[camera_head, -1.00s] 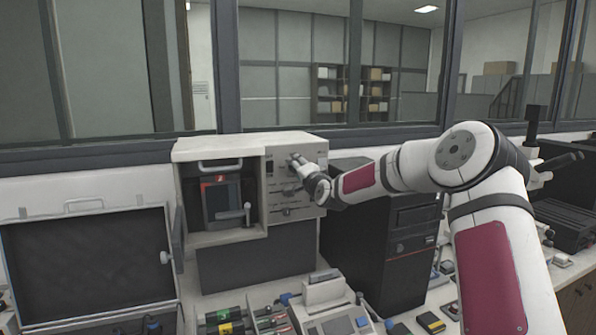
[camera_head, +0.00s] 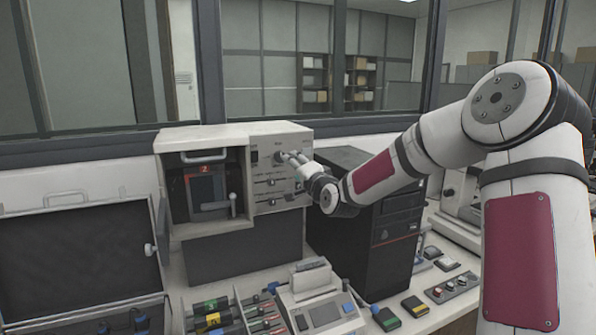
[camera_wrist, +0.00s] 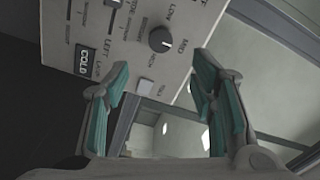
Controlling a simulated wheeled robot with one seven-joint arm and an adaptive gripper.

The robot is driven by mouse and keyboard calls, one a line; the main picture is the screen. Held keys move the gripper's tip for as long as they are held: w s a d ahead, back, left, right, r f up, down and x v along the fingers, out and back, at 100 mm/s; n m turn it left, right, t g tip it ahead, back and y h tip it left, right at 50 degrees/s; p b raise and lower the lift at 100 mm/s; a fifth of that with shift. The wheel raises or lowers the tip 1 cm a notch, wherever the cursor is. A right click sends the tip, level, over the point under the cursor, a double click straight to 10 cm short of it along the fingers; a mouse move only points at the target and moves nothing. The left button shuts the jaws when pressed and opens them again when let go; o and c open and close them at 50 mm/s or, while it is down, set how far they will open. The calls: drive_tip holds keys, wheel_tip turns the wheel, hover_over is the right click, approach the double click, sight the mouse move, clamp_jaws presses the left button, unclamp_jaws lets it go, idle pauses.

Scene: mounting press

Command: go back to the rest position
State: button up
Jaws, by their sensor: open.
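My gripper (camera_head: 293,160) is at the front of the mounting press (camera_head: 275,136), close to the control panel on its right side. The wrist view shows my gripper (camera_wrist: 165,95) with its two teal-padded fingers spread apart and nothing between them. Beyond the fingertips are the panel's black knob (camera_wrist: 161,39), a slider and a small white button (camera_wrist: 146,87). In the head view the gripper hides part of the panel. I cannot tell whether a finger touches the panel.
A black computer tower (camera_head: 362,245) stands right of the press, below my arm. An open case (camera_head: 75,199) is at the left. Colored cartridges (camera_head: 212,305), a card device (camera_head: 318,295) and small boxes (camera_head: 414,306) crowd the bench front. Windows (camera_head: 290,60) are behind.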

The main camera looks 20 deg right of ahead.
drive_tip(key=shift+s, duration=0.7)
drive_tip(key=s+a+f+n+g, duration=0.2)
drive_tip(key=s+a+n+g, duration=0.4)
drive_tip(key=s+a+n, duration=0.35)
drive_tip(key=s+a+n+g, duration=0.2)
drive_tip(key=s+g, duration=0.1)
drive_tip(key=s, duration=1.5)
drive_tip(key=s+a+n+g, duration=0.1)
drive_tip(key=s+n+g, duration=0.1)
drive_tip(key=s, duration=1.6)
drive_tip(key=shift+a+g, duration=0.4)
drive_tip(key=shift+g, duration=0.3)
